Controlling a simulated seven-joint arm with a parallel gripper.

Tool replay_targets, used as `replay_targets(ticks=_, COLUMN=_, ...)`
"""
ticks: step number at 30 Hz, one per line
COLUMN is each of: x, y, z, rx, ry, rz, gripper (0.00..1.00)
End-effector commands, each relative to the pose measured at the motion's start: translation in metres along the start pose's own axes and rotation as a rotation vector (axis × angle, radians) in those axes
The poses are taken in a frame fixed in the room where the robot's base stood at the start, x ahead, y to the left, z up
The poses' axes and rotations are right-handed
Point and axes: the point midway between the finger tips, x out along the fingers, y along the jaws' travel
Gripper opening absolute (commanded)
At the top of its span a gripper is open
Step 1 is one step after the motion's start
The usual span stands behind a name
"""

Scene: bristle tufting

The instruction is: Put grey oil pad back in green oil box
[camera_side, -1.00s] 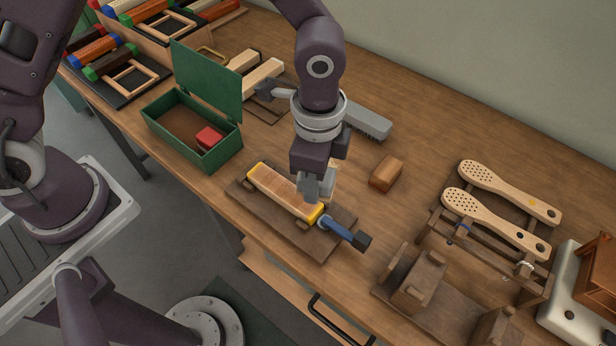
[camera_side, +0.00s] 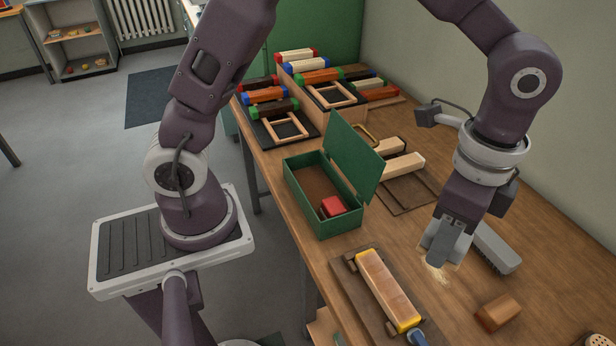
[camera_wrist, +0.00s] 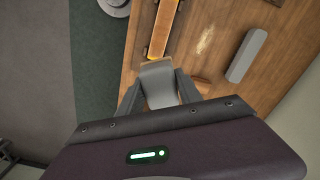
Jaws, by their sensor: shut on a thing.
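My gripper (camera_side: 446,243) is shut on the grey oil pad (camera_wrist: 158,84), seen between the fingers in the wrist view; in the side view it hangs below the fingers. It is held above the table, to the right of the yellow-ended wooden block. The green oil box (camera_side: 314,207) stands open to the left, its lid (camera_side: 350,160) tilted up at the back right. Inside the box a red block (camera_side: 332,207) lies at the near end; the rest of its brown floor is bare.
The wooden block (camera_side: 385,288) lies on a dark board near the front edge, with a blue-handled tool (camera_side: 416,338) beside it. A long grey block (camera_side: 497,248) and a brown block (camera_side: 498,312) are at right. Pale wood blocks (camera_side: 404,165) lie behind the box lid.

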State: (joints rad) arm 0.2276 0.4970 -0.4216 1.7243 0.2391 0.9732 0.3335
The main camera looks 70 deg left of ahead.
Motion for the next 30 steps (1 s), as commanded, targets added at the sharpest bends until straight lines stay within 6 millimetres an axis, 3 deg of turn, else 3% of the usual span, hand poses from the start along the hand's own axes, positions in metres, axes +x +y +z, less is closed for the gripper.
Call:
replay_targets(ticks=8, x=0.001, y=-0.055, z=0.036, rx=-0.355, ry=-0.005, rz=-0.001, gripper=0.04)
replay_targets(ticks=14, x=0.002, y=-0.113, z=0.092, rx=-0.793, ry=-0.009, rz=-0.002, gripper=0.04)
replay_targets(ticks=17, x=0.002, y=-0.143, z=0.134, rx=-1.079, ry=-0.010, rz=-0.002, gripper=0.04)
replay_targets(ticks=21, x=0.003, y=-0.178, z=0.205, rx=-1.524, ry=-0.011, rz=-0.002, gripper=0.04)
replay_targets(ticks=27, x=0.002, y=-0.198, z=0.290, rx=-2.028, ry=-0.006, rz=-0.005, gripper=0.04)
replay_targets(ticks=30, x=0.002, y=-0.200, z=0.323, rx=-2.220, ry=-0.005, rz=-0.004, gripper=0.04)
